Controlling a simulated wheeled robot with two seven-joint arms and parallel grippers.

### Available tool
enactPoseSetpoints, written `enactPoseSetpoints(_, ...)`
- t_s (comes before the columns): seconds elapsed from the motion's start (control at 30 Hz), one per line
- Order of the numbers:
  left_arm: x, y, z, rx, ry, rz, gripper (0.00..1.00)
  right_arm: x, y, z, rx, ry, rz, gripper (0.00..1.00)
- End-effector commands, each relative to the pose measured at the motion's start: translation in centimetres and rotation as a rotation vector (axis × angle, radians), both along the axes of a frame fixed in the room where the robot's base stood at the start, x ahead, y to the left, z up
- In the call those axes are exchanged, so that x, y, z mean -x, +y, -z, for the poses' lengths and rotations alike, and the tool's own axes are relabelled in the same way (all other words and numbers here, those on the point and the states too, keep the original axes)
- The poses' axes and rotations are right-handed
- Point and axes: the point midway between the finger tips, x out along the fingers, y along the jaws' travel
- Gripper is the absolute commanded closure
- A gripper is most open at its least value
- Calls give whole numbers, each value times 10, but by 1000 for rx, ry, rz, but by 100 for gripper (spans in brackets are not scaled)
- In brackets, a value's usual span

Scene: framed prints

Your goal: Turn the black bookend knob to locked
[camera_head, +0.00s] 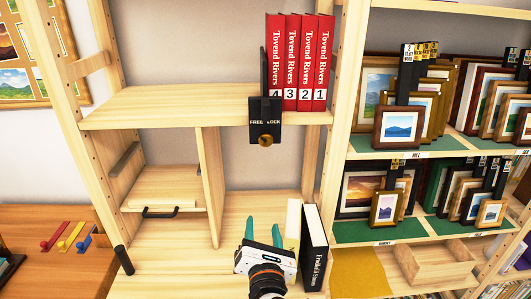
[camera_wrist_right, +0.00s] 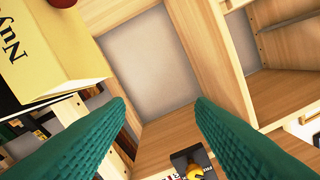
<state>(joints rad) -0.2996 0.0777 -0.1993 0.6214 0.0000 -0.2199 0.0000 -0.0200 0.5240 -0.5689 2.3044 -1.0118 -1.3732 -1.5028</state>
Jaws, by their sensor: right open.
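The black bookend (camera_head: 265,108) stands at the front edge of the upper shelf, against the left side of the red books. Its front plate reads FREE on the left and LOCK on the right. The brass knob (camera_head: 265,141) is at the plate's lower end; its pointing direction is too small to tell. My right gripper (camera_head: 263,231) is below the knob, apart from it, in front of the lower shelf. Its green fingers are spread and empty in the right wrist view (camera_wrist_right: 160,103), where the knob (camera_wrist_right: 195,171) shows at the bottom edge. My left gripper is out of view.
Several red books (camera_head: 300,62) stand right of the bookend. A black book (camera_head: 314,245) and a cream book (camera_head: 293,222) stand close right of my right gripper. A wooden divider (camera_head: 210,180) is to its left. Framed prints (camera_head: 398,127) fill shelves at right.

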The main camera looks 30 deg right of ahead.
Motion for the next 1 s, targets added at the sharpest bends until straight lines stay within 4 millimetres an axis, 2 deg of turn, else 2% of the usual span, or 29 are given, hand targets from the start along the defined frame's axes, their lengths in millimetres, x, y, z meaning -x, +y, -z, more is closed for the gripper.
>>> enactPoseSetpoints(0.03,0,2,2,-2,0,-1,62,3,1,-30,153,-40,2,50)
enactPoseSetpoints(0.1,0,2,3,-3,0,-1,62,10,3,-63,333,-73,27,50)
enactPoseSetpoints(0.23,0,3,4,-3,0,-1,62,22,5,-98,533,-110,81,50)
enactPoseSetpoints(0.33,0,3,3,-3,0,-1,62,24,4,-110,592,-121,103,50)
enactPoseSetpoints(0.43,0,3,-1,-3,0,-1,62,17,-1,-117,606,-121,109,50)
enactPoseSetpoints(0.8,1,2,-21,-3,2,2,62,-40,-36,-144,602,-118,109,50)
enactPoseSetpoints(1.0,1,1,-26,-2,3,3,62,-61,-48,-153,599,-118,107,50)
